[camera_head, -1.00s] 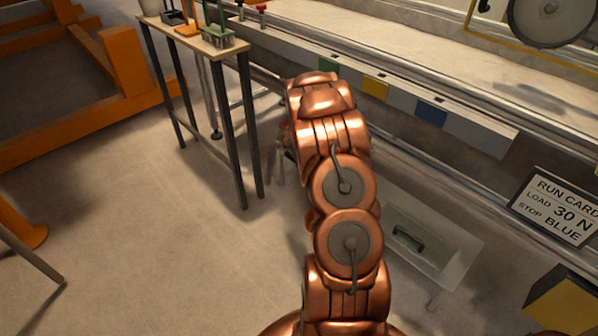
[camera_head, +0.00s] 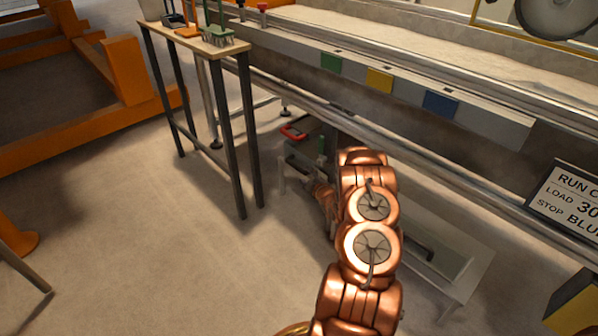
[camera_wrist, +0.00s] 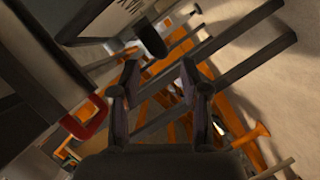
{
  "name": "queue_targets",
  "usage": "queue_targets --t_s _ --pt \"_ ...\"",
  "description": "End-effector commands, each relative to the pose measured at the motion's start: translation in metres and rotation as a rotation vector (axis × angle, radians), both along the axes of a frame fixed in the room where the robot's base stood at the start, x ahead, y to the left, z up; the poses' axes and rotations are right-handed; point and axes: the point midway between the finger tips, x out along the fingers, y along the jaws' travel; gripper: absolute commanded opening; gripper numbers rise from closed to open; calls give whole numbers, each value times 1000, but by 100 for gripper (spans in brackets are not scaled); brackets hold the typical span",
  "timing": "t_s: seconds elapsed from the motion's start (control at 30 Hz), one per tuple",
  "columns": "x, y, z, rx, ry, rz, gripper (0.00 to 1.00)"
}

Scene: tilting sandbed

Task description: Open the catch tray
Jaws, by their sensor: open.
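A low pale grey box-like tray (camera_head: 464,262) with a dark bar handle (camera_head: 418,244) sits under the sandbed in the head view; I take it for the catch tray. My copper arm covers its left part, so I cannot tell whether it is pulled out. My gripper (camera_wrist: 160,84) shows in the wrist view with its two dark fingers apart and nothing between them. In the head view my arm hides the fingers; the wrist end is low, left of the tray.
A red handle (camera_head: 293,132) shows under the bed; it also shows in the wrist view (camera_wrist: 88,118). A tool table (camera_head: 226,52) stands left on dark legs. A run card (camera_head: 570,200) hangs at right. Orange frames (camera_head: 125,70) stand far left.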

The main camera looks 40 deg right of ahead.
Motion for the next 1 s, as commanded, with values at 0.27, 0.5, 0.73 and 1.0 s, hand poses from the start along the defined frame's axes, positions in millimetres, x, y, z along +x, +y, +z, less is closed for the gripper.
queue_targets --t_s 0.27,0.5,0.73,1.0 --pt "24 -7 -7 0 -1 2 45" --pt "48 -16 -13 1 -2 0 45" --pt "65 -22 -15 -1 1 1 45" --pt "68 -23 -16 2 2 0 45"
